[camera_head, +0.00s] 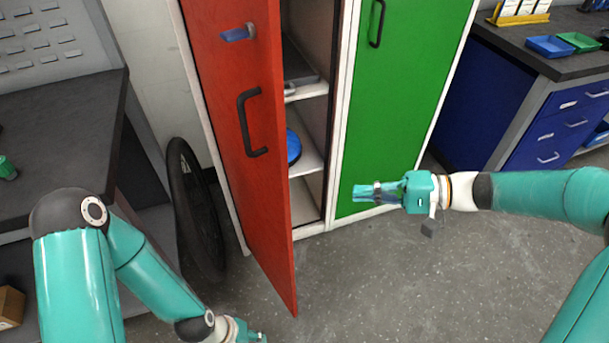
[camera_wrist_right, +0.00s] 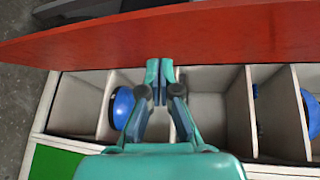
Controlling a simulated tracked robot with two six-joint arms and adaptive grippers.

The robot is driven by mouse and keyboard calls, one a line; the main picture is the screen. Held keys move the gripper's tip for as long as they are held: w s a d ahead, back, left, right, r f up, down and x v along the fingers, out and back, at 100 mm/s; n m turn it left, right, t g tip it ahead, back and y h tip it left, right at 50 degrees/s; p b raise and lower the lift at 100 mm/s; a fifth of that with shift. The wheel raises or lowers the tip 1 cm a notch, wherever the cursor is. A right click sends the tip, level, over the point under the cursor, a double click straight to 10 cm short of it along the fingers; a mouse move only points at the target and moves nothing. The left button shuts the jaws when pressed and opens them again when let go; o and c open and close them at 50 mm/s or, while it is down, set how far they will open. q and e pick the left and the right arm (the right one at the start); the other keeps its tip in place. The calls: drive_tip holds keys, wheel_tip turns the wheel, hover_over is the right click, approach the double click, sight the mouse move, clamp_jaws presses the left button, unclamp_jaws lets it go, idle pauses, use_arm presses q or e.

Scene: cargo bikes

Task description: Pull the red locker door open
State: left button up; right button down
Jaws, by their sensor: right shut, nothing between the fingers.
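The red locker door (camera_head: 225,110) stands partly open, its free edge swung out toward me. Its dark handle (camera_head: 250,122) is on the outer face. My right gripper (camera_head: 360,193) is shut and empty, right of the door in front of the green door. In the right wrist view, its closed fingertips (camera_wrist_right: 160,66) point toward the red door (camera_wrist_right: 200,35), over the open compartments; I cannot tell whether they touch the door. My left gripper (camera_head: 252,337) is at the bottom edge, left of the door, mostly cut off; its fingers are not clear.
The locker's shelves (camera_head: 305,160) hold a blue round item (camera_head: 293,147). The green door (camera_head: 400,90) is closed beside them. A black wheel (camera_head: 190,205) stands left of the locker. Workbenches (camera_head: 60,130) flank both sides. The grey floor (camera_head: 370,285) in front is clear.

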wheel_tip(320, 180, up, 7)
drive_tip(key=w+d+n+t+y, duration=0.1)
drive_tip(key=n+y, duration=0.1)
use_arm(q)
drive_tip(key=shift+r+p, duration=0.2)
drive_tip(key=shift+p, duration=0.25)
use_arm(e)
drive_tip(key=s+x, duration=0.2)
drive_tip(key=x, duration=1)
drive_tip(key=shift+s+a+m, duration=0.3)
drive_tip(key=shift+s+a, duration=0.15)
drive_tip(key=shift+a, duration=0.05)
